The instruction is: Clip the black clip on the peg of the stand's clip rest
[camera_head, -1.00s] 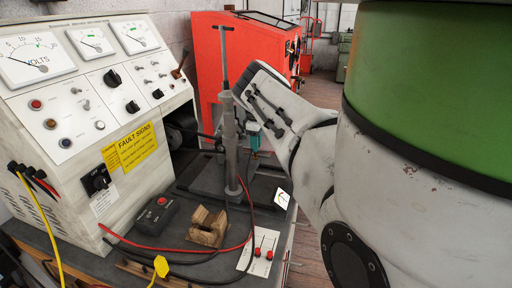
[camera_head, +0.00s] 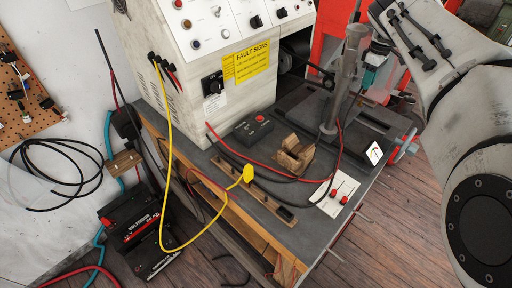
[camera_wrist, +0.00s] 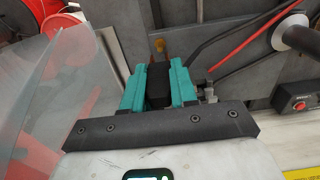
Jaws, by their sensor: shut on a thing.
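My gripper (camera_wrist: 160,85) has teal fingers and is shut on the black clip (camera_wrist: 158,88), which sits between them in the wrist view. A small brown piece (camera_wrist: 160,47) shows just beyond the clip; I cannot tell what it belongs to. In the head view my gripper (camera_head: 373,66) is high at the right, close beside the grey upright column of the stand (camera_head: 344,75). The column also shows in the wrist view (camera_wrist: 296,36), right of the clip. I cannot make out the clip rest's peg in either view.
On the bench are a wooden block (camera_head: 293,160), a black box with a red button (camera_head: 254,128) and a white card with red posts (camera_head: 338,193). Red and black cables cross near the column. The test panel (camera_head: 200,80) stands at the back left.

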